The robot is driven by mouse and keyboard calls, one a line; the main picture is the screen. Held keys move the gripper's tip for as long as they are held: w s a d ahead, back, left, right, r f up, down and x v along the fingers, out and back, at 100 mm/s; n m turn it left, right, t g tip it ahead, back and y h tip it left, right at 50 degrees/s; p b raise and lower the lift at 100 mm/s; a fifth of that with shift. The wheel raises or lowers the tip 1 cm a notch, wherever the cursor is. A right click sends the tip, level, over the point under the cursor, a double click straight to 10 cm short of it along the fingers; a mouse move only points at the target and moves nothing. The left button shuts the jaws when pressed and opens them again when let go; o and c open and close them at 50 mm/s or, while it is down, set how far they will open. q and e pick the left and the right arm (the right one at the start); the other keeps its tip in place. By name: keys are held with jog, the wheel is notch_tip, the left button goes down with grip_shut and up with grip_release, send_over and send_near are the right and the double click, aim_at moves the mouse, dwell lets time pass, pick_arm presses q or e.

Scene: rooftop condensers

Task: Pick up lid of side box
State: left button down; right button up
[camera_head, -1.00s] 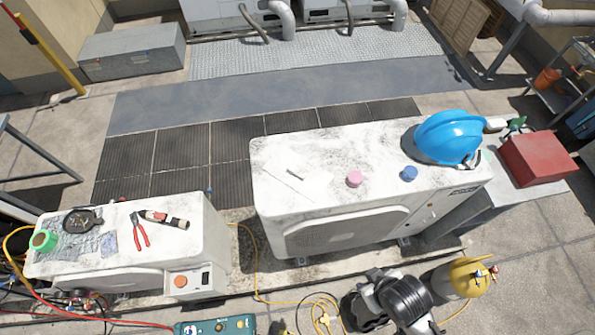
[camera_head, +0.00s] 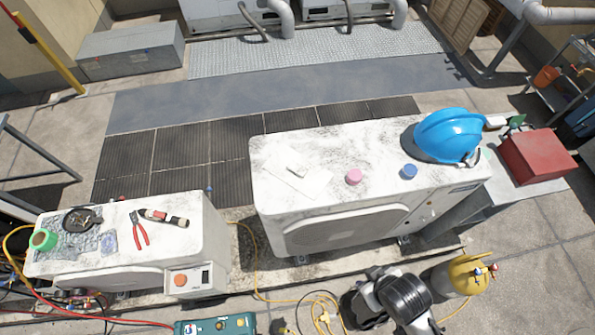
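A closed red box (camera_head: 539,158) sits on a grey stand at the right, beside the larger condenser (camera_head: 340,200). Which of these is the side box I cannot tell.
The left condenser holds red pliers (camera_head: 139,231), a black-and-red tool (camera_head: 164,217), a dark dish (camera_head: 82,219) and green tape (camera_head: 43,240). The larger one holds a blue helmet (camera_head: 449,136), pink cap (camera_head: 354,176) and blue cap (camera_head: 410,171). Hoses and a yellow cylinder (camera_head: 462,277) crowd the front.

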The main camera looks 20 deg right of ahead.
pick_arm(q)
jog(key=c, duration=1.8)
grip_release()
jog(key=o, duration=1.3)
